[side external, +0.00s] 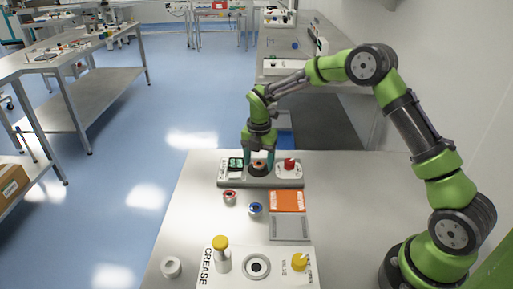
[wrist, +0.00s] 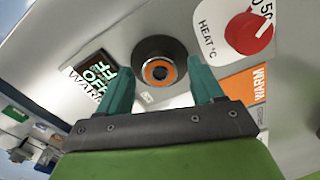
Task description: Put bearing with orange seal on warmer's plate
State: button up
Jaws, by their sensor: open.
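The bearing with the orange seal (wrist: 158,73) sits flat on the warmer's dark round plate (wrist: 176,48), near its middle. In the side view the bearing (side external: 259,164) shows between my fingers on the plate. My gripper (wrist: 158,66) is open, its two teal fingers on either side of the bearing with gaps between them and it. In the side view my gripper (side external: 259,163) is low over the warmer (side external: 232,181). The fingers hide parts of the plate there.
A red heat knob (wrist: 250,32) and a display (wrist: 92,75) flank the plate. A red-sealed bearing (side external: 230,195) and a blue-sealed bearing (side external: 255,209) lie nearer the camera, beside an orange pad (side external: 287,201) and a grey pad (side external: 290,229). A grease station (side external: 235,277) stands in front.

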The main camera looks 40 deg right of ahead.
aim_at(259, 163)
jog(key=s+a+r+m+t, duration=0.1)
jog(key=s+r+m, duration=0.2)
jog(key=r, duration=0.7)
jog(key=s+a+r+m+t, duration=0.1)
jog(key=s+r+m, duration=0.2)
jog(key=r, duration=0.6)
jog(key=s+a+r+m+t+y, duration=0.1)
jog(key=s+m+t, duration=0.1)
jog(key=s+m, duration=0.8)
jog(key=s+a+r+m+t+y, duration=0.1)
jog(key=s+m+t, duration=0.2)
jog(key=s+m, duration=0.8)
jog(key=shift+s+a+r, duration=0.15)
jog(key=shift+a+r, duration=0.2)
jog(key=shift+r, duration=0.05)
jog(key=shift+c, duration=0.2)
